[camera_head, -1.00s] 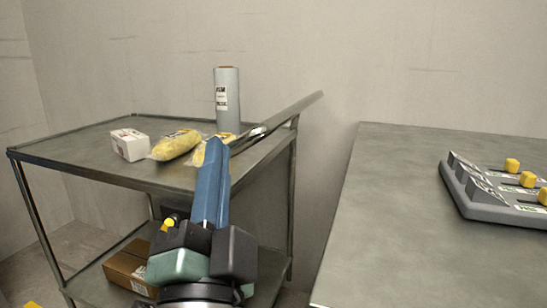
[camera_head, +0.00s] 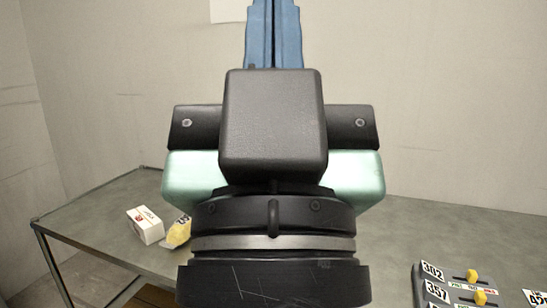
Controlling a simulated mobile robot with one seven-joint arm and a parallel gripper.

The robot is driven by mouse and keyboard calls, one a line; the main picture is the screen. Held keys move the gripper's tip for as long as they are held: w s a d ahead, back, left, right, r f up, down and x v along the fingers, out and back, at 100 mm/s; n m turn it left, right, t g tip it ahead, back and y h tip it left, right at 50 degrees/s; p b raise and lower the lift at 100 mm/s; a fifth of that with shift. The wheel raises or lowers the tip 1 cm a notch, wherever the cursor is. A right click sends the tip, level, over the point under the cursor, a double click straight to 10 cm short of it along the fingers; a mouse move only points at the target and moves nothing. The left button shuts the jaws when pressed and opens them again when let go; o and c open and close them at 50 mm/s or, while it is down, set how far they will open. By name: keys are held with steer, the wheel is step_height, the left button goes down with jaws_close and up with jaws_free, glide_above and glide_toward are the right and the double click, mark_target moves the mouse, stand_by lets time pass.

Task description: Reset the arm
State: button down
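My gripper (camera_head: 272,30) is large in the middle of the head view and points up, away from me. Its two blue fingers lie side by side with only a thin dark line between them, and nothing shows held. The fingertips run to the top edge of the picture. The black and pale green gripper body hides much of what is behind it.
A grey metal cart (camera_head: 95,222) stands at the left, with a white box (camera_head: 146,225) and a partly hidden yellow bagged item (camera_head: 178,233) on top. A grey unit with yellow knobs (camera_head: 450,292) is at the lower right.

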step_height(320, 180, up, 22)
steer(key=p, duration=1.9)
steer(key=shift+f, duration=0.2)
